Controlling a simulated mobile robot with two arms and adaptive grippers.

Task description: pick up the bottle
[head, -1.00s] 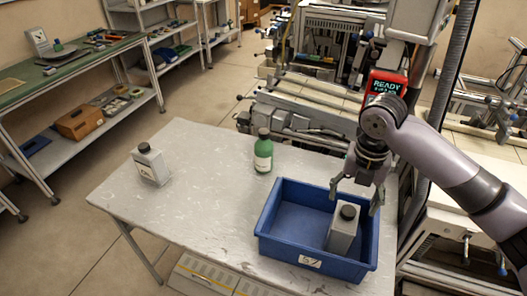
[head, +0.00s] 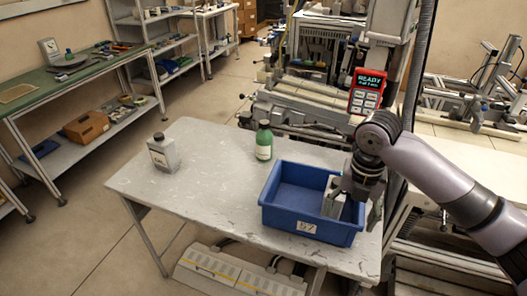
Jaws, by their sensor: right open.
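A grey bottle (head: 331,204) with a dark cap in the earlier view stands in the right part of a blue bin (head: 281,216). My right gripper (head: 352,202) is open, pointing down at this bottle from above, and hides its top and right side. I cannot tell whether the fingers touch it. A second grey bottle (head: 163,155) with a black cap and a label stands at the table's left. A green bottle (head: 264,142) with a dark cap and pale label stands behind the bin. My left gripper is not in view.
The bin sits on a worn grey table (head: 210,205), near its right side. The table is clear between the left bottle and the bin. Machinery with a red-framed panel (head: 367,90) stands behind the table. A green-topped bench (head: 85,72) is at the left.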

